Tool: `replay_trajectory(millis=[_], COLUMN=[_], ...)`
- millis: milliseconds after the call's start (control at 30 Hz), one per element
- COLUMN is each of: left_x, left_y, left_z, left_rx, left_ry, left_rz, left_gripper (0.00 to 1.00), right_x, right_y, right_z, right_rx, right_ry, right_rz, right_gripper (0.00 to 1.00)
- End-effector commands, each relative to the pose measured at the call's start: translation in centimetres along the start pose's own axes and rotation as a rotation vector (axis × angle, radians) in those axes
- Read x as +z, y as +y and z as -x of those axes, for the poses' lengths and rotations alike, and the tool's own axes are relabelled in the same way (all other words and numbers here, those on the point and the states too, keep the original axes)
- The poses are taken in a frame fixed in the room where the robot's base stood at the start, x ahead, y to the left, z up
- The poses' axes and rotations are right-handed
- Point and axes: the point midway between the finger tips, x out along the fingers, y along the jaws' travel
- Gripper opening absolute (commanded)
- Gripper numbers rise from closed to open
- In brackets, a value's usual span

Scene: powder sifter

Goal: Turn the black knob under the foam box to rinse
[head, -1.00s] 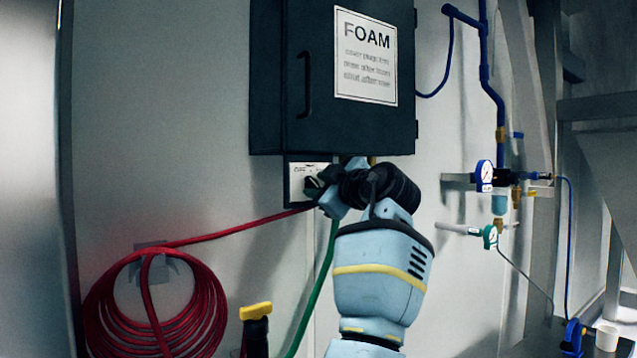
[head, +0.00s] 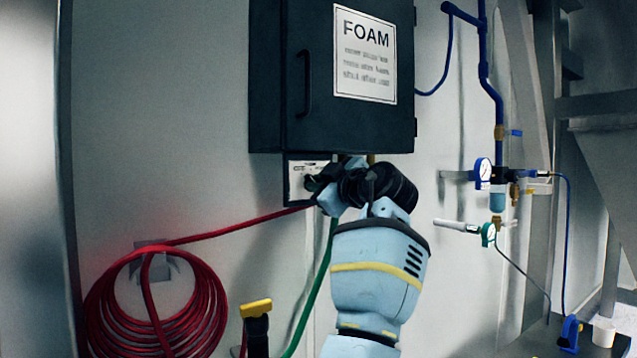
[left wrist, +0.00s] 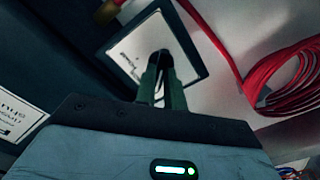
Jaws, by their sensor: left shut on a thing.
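The dark foam box (head: 340,110) with its white FOAM sign hangs on the wall. Under it is a small pale panel (head: 297,170) that carries the black knob (head: 310,184). My left gripper (head: 318,187) reaches the panel from the right and is shut on the knob. In the left wrist view the gripper fingers (left wrist: 160,85) meet in front of the pale panel (left wrist: 133,45). The fingers hide most of the knob, so I cannot read its setting. My right gripper is not in view.
A red hose coil (head: 155,310) hangs at the lower left, and a green hose (head: 312,300) runs down below the panel. A yellow-topped valve handle (head: 256,309) stands near the bottom. Blue pipes and gauges (head: 484,170) are on the right.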

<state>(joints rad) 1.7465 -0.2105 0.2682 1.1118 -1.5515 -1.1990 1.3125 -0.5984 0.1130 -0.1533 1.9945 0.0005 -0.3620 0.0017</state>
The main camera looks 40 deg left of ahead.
Motion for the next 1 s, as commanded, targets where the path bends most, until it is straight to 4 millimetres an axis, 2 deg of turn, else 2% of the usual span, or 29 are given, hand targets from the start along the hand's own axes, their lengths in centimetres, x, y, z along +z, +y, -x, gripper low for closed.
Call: replay_trajectory(millis=[200,633,1000], left_x=[-0.5,-0.4,-0.1], left_y=[0.2,0.4,0.4], left_z=[0.1,0.1,0.1], left_rx=[-0.001,-0.002,-0.002], left_ry=[0.002,0.001,0.0], left_rz=[-0.131,-0.488,-0.687], left_gripper=[0.0,0.0,0.0], right_x=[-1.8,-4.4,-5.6], right_y=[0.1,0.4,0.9], right_z=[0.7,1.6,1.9], right_rx=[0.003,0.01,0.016], right_ry=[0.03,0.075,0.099], right_rz=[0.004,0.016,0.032], right_gripper=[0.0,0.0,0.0])
